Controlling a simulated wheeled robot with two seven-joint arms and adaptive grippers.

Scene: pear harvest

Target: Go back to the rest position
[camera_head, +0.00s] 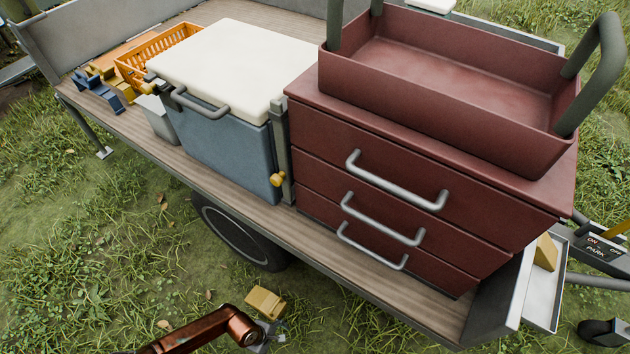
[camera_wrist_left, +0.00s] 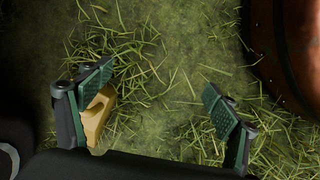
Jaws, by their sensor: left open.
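My left arm comes in along the bottom edge of the head view, low over the grass beside the trailer. Only a small grey part of my left gripper (camera_head: 268,336) shows there, so its fingers are unclear. In the left wrist view the gripper (camera_wrist_left: 158,98) is open, with its green pads wide apart and grass between them. A yellow block (camera_head: 265,302) shows beside the gripper in the head view. A yellow piece (camera_wrist_left: 98,116) also shows at the left finger in the wrist view; I cannot tell whether they touch. My right gripper is not in view.
The trailer bed (camera_head: 170,150) carries a blue cooler (camera_head: 220,145) with a white lid, an orange crate (camera_head: 160,48), a maroon drawer chest (camera_head: 310,140) and a maroon handled tray (camera_head: 450,110). A wheel (camera_head: 240,240) stands beneath. Open grass (camera_head: 90,260) lies at left.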

